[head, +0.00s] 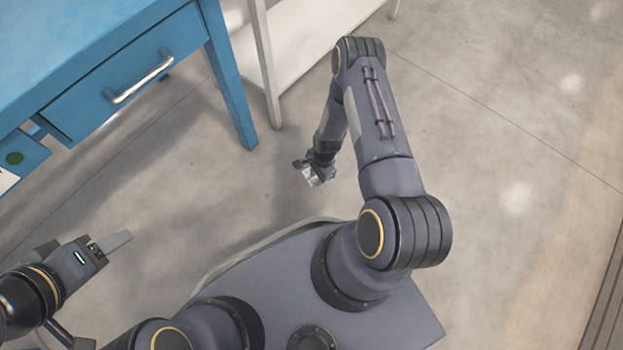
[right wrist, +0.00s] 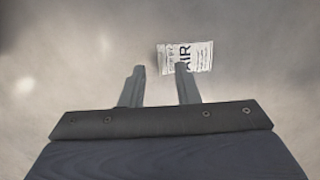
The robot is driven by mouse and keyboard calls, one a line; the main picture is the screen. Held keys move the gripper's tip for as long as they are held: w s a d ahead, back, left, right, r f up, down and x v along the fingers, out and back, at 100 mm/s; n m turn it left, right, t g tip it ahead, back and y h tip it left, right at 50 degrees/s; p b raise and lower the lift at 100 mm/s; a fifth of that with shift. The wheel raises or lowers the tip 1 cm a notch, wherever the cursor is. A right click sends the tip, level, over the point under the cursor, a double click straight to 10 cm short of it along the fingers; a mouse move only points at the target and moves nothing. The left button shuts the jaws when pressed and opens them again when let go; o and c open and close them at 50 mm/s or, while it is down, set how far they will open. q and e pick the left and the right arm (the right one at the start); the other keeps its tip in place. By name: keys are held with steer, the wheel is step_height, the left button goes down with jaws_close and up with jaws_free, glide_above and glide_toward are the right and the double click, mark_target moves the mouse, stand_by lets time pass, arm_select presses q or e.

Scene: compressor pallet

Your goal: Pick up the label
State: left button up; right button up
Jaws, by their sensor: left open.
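The label (right wrist: 200,55) is a small white sheet with black print that reads "AIR" in the right wrist view. It lies past the fingertips of my right gripper (right wrist: 160,69), and the right finger covers part of its lower edge. The two fingers are apart with nothing between them. Whether that finger touches the label I cannot tell. In the head view my right gripper (head: 312,175) hangs low over the floor, with a small whitish patch at its tip. My left gripper (head: 118,241) is at the lower left, open, away from the label, with only one finger clearly visible.
A blue table (head: 90,45) with a drawer and silver handle (head: 142,80) stands at the upper left. A white shelf unit (head: 300,40) stands behind my right arm. The grey concrete floor (head: 500,190) to the right is clear.

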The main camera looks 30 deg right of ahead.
step_height(320, 180, down, 2)
steer(key=shift+a+f+b, duration=0.15)
steer(key=shift+f+b, duration=0.1)
steer(key=shift+b, duration=0.05)
arm_select(q)
steer(key=shift+f, duration=0.7)
arm_select(e)
steer(key=shift+r, duration=0.1)
jaws_close()
